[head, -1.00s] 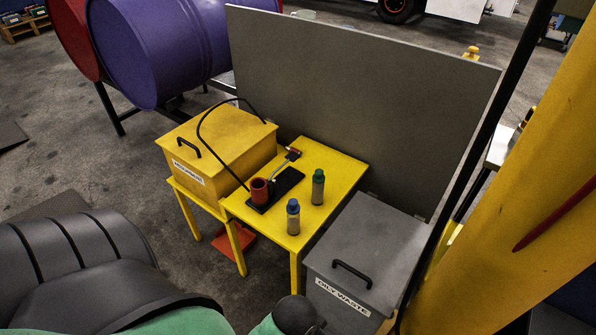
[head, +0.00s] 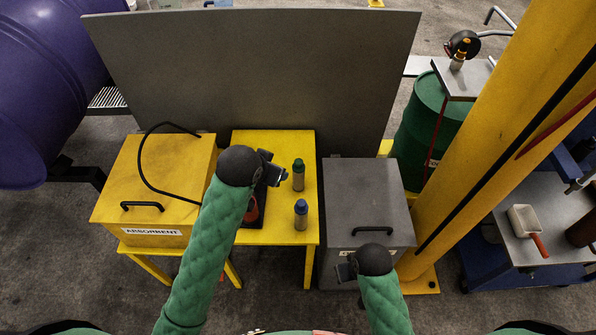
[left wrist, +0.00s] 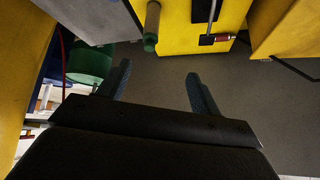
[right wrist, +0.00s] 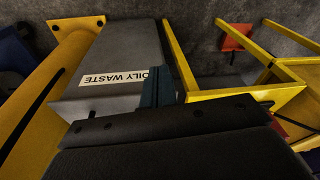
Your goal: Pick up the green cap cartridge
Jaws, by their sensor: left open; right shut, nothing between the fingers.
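The green cap cartridge (head: 298,175), a grey cylinder with a green top, stands upright on the yellow table (head: 272,145). In the left wrist view the green cap cartridge (left wrist: 151,28) is ahead of the fingers, above the left one. A blue cap cartridge (head: 301,214) stands nearer the table's front edge. My left gripper (head: 280,174) is open and empty, just left of the green cap cartridge; it also shows in the left wrist view (left wrist: 158,80). My right gripper (head: 345,270) is shut and empty, in front of the grey bin; its fingers show in the right wrist view (right wrist: 158,85).
A yellow absorbent box (head: 160,180) with a black hose stands left of the table. A grey oily waste bin (head: 365,190) stands to its right. A tall grey panel (head: 250,70) rises behind. A yellow post (head: 500,130) stands at the right.

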